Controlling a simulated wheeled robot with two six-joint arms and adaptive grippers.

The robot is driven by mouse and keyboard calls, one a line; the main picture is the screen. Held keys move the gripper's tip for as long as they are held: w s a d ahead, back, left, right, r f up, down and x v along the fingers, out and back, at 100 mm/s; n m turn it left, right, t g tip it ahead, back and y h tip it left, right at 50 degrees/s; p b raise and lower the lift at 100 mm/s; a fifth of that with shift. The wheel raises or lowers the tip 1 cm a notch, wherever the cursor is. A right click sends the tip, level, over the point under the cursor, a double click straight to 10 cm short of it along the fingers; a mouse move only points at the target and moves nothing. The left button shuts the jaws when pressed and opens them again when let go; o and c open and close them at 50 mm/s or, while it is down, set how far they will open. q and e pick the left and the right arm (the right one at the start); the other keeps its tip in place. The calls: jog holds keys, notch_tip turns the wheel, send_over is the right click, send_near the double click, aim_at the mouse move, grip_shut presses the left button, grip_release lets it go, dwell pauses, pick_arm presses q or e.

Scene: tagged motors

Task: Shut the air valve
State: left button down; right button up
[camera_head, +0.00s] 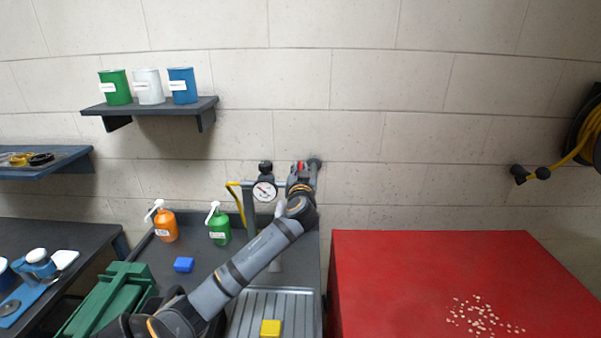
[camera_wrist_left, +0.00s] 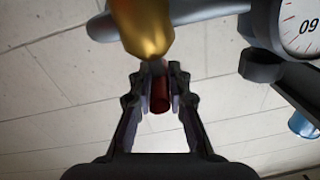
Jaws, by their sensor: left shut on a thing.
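The air valve has a brass body (camera_wrist_left: 143,28) on a grey pipe (camera_wrist_left: 190,10) in the left wrist view. Its red handle (camera_wrist_left: 160,92) lies between the fingers of my left gripper (camera_wrist_left: 158,80), which is shut on it. In the head view my left gripper (camera_head: 301,176) is at the pipe on the wall, with a bit of the red handle (camera_head: 300,166) showing above it. The arm and gripper hide most of the valve there. A round pressure gauge (camera_head: 264,191) sits just left of the gripper. My right gripper is not in view.
A yellow hose (camera_head: 234,188) hangs left of the gauge. Orange (camera_head: 165,225) and green (camera_head: 219,227) pump bottles stand on the dark bench below. A shelf (camera_head: 150,106) with cans is up left.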

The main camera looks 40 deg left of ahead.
pick_arm(q)
jog(key=shift+m+t+h, duration=0.4)
jog(key=c, duration=1.3)
grip_release()
jog(key=v, duration=1.2)
